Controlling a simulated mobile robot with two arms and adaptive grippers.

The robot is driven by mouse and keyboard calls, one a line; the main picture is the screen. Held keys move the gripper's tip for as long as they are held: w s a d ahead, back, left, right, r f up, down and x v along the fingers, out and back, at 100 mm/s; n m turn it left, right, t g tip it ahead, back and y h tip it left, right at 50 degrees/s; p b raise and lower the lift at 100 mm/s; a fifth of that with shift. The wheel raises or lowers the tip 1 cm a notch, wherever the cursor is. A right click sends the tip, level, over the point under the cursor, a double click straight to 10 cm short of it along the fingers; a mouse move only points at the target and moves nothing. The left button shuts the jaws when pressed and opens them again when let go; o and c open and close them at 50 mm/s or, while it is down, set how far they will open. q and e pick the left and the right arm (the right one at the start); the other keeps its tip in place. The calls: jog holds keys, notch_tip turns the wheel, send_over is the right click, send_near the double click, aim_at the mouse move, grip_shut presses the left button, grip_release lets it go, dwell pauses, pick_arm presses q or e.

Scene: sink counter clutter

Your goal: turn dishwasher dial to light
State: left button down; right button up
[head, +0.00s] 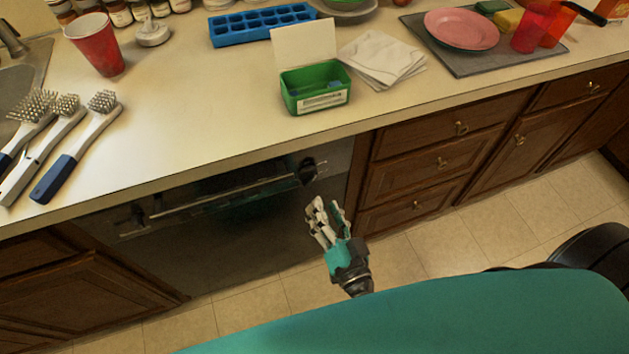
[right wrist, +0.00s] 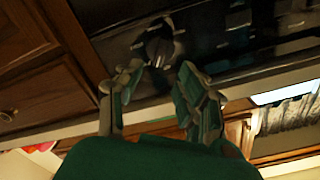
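The dishwasher (head: 255,228) is a dark front panel under the counter, with a long bar handle (head: 225,194) near its top. A dark dial (head: 307,170) sits at the upper right of the panel. In the right wrist view the dial (right wrist: 158,45) shows just beyond the fingertips, roughly between them. My right gripper (head: 327,209) is open and empty, in front of the dishwasher and below the dial in the head view. Its two fingers stand apart in the wrist view (right wrist: 161,76), with no clear contact on the dial. The dial's markings are too small to read. My left gripper is out of view.
The counter edge overhangs the dishwasher. Wooden drawers (head: 425,160) with knobs stand to its right and a wooden cabinet (head: 75,300) to its left. On the counter are a green box (head: 315,88), brushes (head: 75,150) and a red cup (head: 95,45). The tiled floor in front is clear.

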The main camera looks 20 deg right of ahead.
aim_at(312, 181)
jog(key=w, duration=0.7)
jog(key=shift+w+a, duration=0.1)
jog(key=shift+a, duration=0.05)
grip_shut()
